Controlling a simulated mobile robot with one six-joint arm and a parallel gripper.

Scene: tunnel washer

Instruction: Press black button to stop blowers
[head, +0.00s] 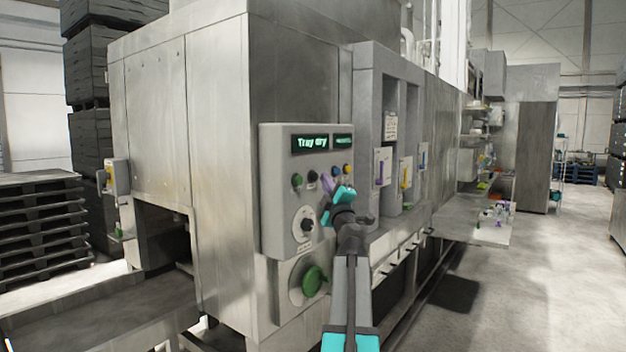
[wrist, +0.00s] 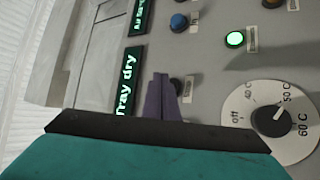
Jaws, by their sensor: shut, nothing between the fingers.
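The black button (head: 313,176) is on the grey control panel (head: 275,200), in the row below the displays, right of a green button (head: 297,181). My gripper (head: 326,181) is in front of the panel, its purple fingers just right of the black button in the head view. In the wrist view my shut, empty fingers (wrist: 160,79) are beside a dark button (wrist: 178,85), which they partly cover. I cannot tell whether they touch it. A blue button (wrist: 180,22) and a lit green button (wrist: 235,38) are nearby.
Two displays (head: 310,143) sit above the buttons, one reading "Tray dry". A temperature dial (wrist: 270,113) is below the buttons. A large green knob (head: 314,280) is lower on the machine. The floor (head: 540,270) at the right is open.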

